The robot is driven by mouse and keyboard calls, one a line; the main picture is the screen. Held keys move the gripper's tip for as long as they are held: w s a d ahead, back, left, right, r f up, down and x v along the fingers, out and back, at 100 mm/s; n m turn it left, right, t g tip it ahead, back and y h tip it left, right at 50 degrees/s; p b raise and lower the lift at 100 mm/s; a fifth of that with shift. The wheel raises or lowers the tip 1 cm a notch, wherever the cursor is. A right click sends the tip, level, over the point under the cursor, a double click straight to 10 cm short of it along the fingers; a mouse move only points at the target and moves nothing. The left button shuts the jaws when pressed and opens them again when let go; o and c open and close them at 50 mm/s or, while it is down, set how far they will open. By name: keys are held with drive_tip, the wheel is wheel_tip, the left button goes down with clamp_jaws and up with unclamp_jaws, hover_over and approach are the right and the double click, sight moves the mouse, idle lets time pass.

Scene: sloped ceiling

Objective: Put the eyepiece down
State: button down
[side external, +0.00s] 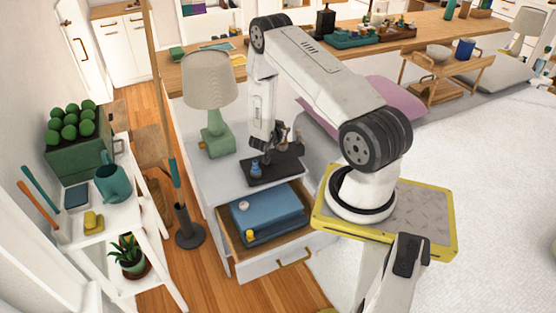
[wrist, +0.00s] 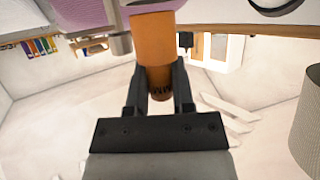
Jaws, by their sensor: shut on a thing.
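My gripper (wrist: 159,82) is shut on an orange-brown cylinder, which I take to be the eyepiece (wrist: 153,45), in the wrist view. In the side view my gripper (side external: 284,138) is low over the dark tray (side external: 262,181) on the white cabinet. The eyepiece is too small and too covered to make out there. Whether it touches the tray, I cannot tell.
A small blue object (side external: 256,170) stands on the tray. The green lamp (side external: 216,137) stands behind left; its shade (wrist: 306,125) shows in the wrist view. The drawer (side external: 246,239) below is open, holding a blue box (side external: 268,212). White cabinet top is clear left of the tray.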

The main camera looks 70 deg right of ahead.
drive_tip(key=shift+a+f, duration=0.1)
drive_tip(key=shift+f, duration=1.5)
drive_tip(key=c, duration=0.6)
unclamp_jaws()
drive_tip(key=shift+o, duration=0.6)
drive_tip(key=shift+w+f, duration=0.1)
drive_tip(key=v, duration=0.7)
drive_tip(key=shift+a, duration=0.25)
